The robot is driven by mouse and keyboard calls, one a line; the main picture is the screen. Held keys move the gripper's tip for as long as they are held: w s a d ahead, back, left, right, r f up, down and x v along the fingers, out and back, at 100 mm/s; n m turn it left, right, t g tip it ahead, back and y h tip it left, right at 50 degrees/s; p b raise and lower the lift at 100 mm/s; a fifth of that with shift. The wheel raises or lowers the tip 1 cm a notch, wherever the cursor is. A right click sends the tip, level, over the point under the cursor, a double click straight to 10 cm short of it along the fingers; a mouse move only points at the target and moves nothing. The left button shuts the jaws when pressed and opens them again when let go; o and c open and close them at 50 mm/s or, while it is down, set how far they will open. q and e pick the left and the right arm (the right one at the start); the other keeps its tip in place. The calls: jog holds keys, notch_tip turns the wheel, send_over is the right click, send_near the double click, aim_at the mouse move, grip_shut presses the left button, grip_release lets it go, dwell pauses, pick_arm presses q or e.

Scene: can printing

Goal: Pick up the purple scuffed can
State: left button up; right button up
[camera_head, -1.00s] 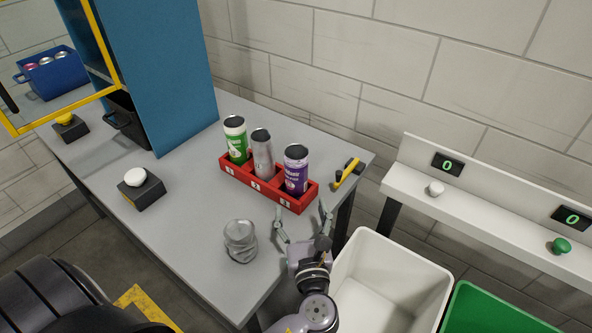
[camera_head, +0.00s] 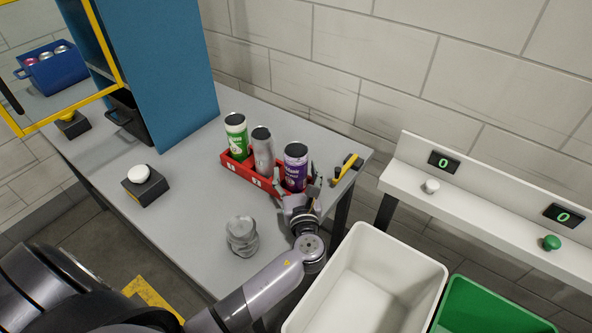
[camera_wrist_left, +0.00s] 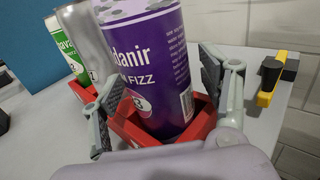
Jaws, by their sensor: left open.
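The purple can (camera_head: 295,160) stands upright in the right-hand slot of a red three-slot rack (camera_head: 238,172) on the grey table. It has a dark top, white lettering and greyish patches near its upper edge. In the left wrist view the purple can (camera_wrist_left: 160,75) fills the middle, its base inside the rack. My left gripper (camera_head: 297,187) is open at the rack's front right. In the wrist view its fingers (camera_wrist_left: 156,95) are on either side of the can, with a gap at the right finger; contact at the left finger is unclear.
A silver can (camera_head: 263,152) and a green-and-white can (camera_head: 236,136) fill the other slots. A crumpled grey can (camera_head: 242,236) stands in front. A yellow-black tool (camera_head: 345,169) lies right of the rack. White (camera_head: 365,290) and green (camera_head: 490,312) bins stand at the lower right.

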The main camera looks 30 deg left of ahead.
pick_arm(q)
jog(key=c, duration=0.9)
jog(key=shift+o, duration=0.2)
jog(key=shift+r, duration=0.1)
